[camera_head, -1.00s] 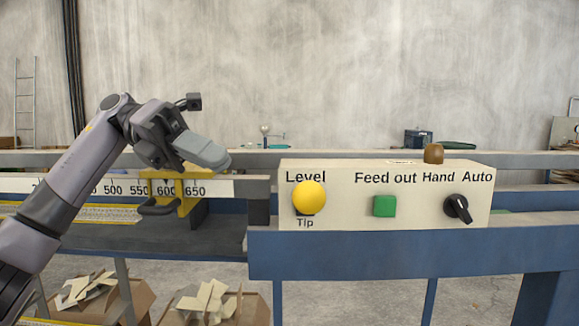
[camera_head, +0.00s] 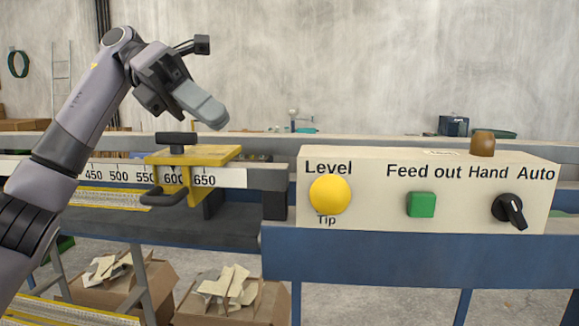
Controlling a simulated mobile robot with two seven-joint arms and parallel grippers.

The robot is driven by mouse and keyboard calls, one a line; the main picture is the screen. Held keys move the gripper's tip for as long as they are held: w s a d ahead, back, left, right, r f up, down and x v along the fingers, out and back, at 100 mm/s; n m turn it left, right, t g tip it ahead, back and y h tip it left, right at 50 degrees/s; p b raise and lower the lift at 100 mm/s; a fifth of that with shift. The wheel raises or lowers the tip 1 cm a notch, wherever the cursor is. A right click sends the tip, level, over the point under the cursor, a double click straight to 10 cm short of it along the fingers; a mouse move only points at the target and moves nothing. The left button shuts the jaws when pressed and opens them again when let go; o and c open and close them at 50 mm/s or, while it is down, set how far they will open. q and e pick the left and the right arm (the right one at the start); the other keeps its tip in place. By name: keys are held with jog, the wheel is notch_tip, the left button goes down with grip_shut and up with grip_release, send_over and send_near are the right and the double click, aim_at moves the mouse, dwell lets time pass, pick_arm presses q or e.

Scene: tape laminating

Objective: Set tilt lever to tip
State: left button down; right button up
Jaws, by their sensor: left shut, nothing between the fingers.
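The tilt lever shows as a round yellow knob (camera_head: 330,194) on the front of the cream control box. It sits between the label "Level" (camera_head: 328,167) above and the label "Tip" (camera_head: 326,220) below, covering the space between them. Its shaft is hidden behind the knob. My left gripper (camera_head: 215,115) is shut and empty. It is up and to the left of the knob, above the yellow stop block, touching nothing that I can see. My right gripper is not in view.
The control box (camera_head: 375,215) also carries a green button (camera_head: 421,204), a black rotary switch (camera_head: 510,209) and a brown knob (camera_head: 482,144) on top. A yellow stop block (camera_head: 205,155) with a black handle stands on the ruler (camera_head: 230,178) at left. Cardboard boxes (camera_head: 190,310) with scraps stand below.

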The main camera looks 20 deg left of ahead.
pick_arm(q)
send_near(329, 192)
jog(key=w+d+f, duration=0.1)
jog(key=d+f, duration=0.2)
jog(key=d, duration=0.1)
jog(key=shift+w+f, duration=0.1)
jog(key=shift+f, duration=0.05)
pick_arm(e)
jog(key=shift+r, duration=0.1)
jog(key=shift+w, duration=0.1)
